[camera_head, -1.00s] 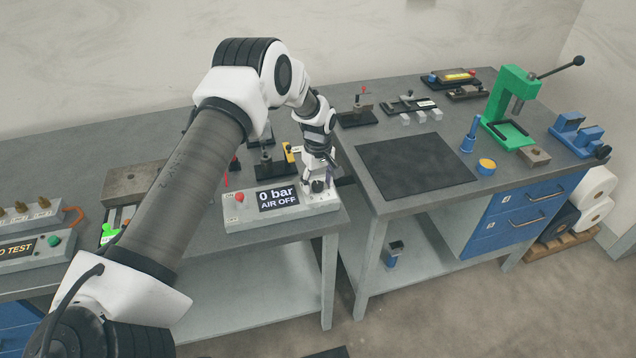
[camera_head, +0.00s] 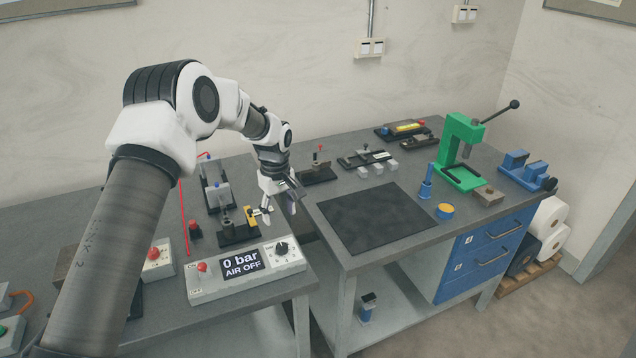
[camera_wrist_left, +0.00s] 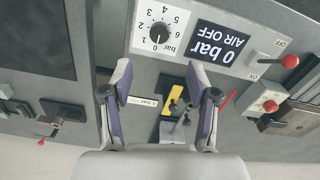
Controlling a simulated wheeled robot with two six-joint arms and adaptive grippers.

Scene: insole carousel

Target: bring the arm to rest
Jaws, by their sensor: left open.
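My left arm comes in from the left in the head view. Its gripper (camera_head: 279,212) hangs open and empty above the table, just behind the air control box (camera_head: 215,291). The box's display (camera_head: 241,263) reads "0 bar AIR OFF". Its black knob (camera_head: 281,249) is clear of the fingers. In the left wrist view the two fingers (camera_wrist_left: 158,82) are spread apart with nothing held between them. The knob (camera_wrist_left: 158,33) and display (camera_wrist_left: 222,42) lie beyond the fingertips, and the knob's pointer is near 0. My right gripper is not in view.
A small fixture with a yellow part (camera_head: 250,215) stands close to the left gripper. A red button box (camera_head: 158,259) is left of the control box. A black mat (camera_head: 372,218), green press (camera_head: 460,150) and blue fixture (camera_head: 523,168) are on the right table.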

